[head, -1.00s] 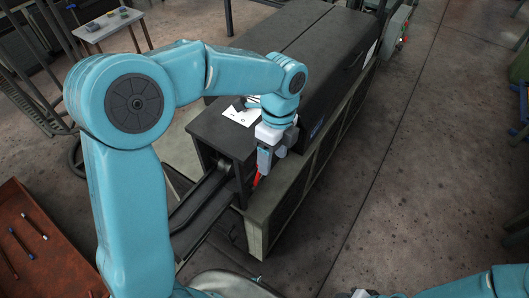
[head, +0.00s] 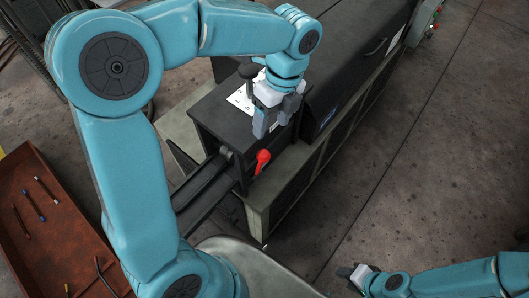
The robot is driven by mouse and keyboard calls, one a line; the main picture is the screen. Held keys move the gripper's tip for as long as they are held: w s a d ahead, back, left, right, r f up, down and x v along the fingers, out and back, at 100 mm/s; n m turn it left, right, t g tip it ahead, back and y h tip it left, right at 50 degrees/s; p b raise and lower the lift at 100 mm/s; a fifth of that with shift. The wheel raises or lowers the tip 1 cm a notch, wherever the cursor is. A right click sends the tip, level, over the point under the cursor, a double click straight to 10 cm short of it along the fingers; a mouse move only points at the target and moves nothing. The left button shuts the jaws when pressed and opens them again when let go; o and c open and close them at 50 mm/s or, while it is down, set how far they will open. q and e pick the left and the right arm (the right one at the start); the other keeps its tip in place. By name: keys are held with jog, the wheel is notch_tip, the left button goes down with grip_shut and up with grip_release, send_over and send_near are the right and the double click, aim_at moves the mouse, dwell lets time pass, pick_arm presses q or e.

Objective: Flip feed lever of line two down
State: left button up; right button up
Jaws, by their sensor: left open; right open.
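The red lever (head: 262,160) is on the front end of the dark machine (head: 215,118), beside the channel that runs into it. Its rounded red knob is at the upper end and its thin part runs down from it. My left gripper (head: 262,128) is just above the lever in the picture, with its fingers pointing down. It is open, and a gap shows between its fingers and the red knob. My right gripper (head: 350,275) is open and empty over the floor at the lower right, far from the lever. No line number is readable.
A white card with marks (head: 240,98) lies on the machine top behind my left gripper, near a black knob (head: 248,71). A dark channel (head: 205,190) leads into the machine. A rust-brown tray with pens (head: 60,240) stands at left.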

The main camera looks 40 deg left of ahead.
aim_at(265, 152)
pick_arm(q)
jog(key=f, duration=0.4)
jog(key=s+f, duration=0.1)
jog(key=f, duration=0.3)
jog(key=s+f, duration=0.1)
jog(key=f, duration=0.4)
jog(key=shift+s+a, duration=0.25)
grip_shut()
jog(key=d+f+n+y+b, duration=0.1)
jog(key=d+f+y+b, duration=0.9)
jog(key=d+f+b, duration=0.1)
jog(key=shift+s+d+f+t+y, duration=0.3)
jog(key=shift+s+d+f+y, duration=0.15)
jog(key=shift+f, duration=0.5)
jog(key=shift+s+f, duration=0.1)
jog(key=shift+f, duration=0.05)
grip_release()
